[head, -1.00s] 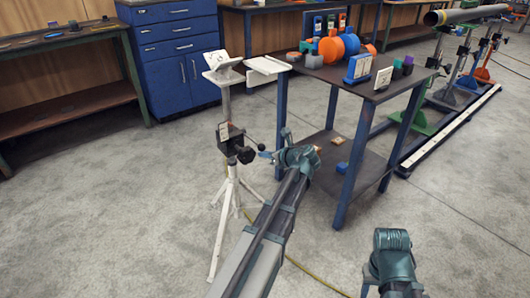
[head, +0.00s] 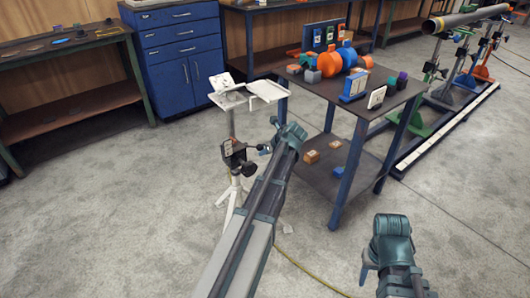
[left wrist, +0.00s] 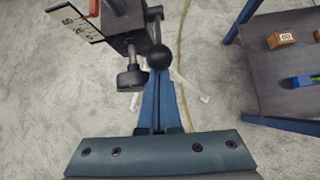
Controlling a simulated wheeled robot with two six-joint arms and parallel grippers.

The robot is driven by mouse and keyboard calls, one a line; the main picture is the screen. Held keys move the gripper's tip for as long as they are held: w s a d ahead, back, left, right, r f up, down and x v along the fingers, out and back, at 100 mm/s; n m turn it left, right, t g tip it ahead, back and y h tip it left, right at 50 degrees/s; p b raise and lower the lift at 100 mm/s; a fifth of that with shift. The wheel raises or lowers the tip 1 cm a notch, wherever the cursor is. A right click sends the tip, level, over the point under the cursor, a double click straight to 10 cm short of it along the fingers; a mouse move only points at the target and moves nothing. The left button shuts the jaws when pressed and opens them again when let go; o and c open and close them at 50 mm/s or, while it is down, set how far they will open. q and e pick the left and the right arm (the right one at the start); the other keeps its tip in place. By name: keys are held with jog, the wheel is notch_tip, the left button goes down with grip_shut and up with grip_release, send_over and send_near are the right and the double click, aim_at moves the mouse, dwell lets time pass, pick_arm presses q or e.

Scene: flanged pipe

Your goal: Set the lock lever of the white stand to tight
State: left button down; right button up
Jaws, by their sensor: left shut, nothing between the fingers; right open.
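The white stand (head: 232,124) is upright on its tripod legs, left of the workbench. Its dark clamp block (head: 235,155) sits partway up the post, and the block with its scale plate (left wrist: 74,20) also shows in the left wrist view. The lock lever (left wrist: 154,35) ends in a black ball knob (left wrist: 159,57). A dark clamp knob (left wrist: 131,78) hangs beside it. My left gripper (head: 266,149) is shut and empty, close to the lever; in the left wrist view its blue fingers (left wrist: 157,95) lie just below the ball, and contact cannot be told. My right gripper (head: 369,268) is low at right, away from the stand.
A workbench (head: 385,104) with coloured parts stands right of the stand, its blue legs near my left arm. Small orange blocks (head: 312,156) lie on its lower shelf. A yellow cable (head: 305,268) crosses the floor. Open floor lies at left.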

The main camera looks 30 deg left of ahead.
pick_arm(q)
jog(key=shift+w+a+r, duration=0.15)
jog(key=shift+a, duration=0.05)
dwell(0.4)
notch_tip(320, 180, down, 4)
jog(key=s+d+b, duration=0.1)
jog(key=d+b, duration=0.1)
jog(key=b, duration=0.2)
jog(key=p+v, duration=0.8)
jog(key=v, duration=0.2)
jog(key=shift+r+p, duration=0.35)
jog(key=shift+r, duration=0.05)
jog(key=shift+a, duration=0.1)
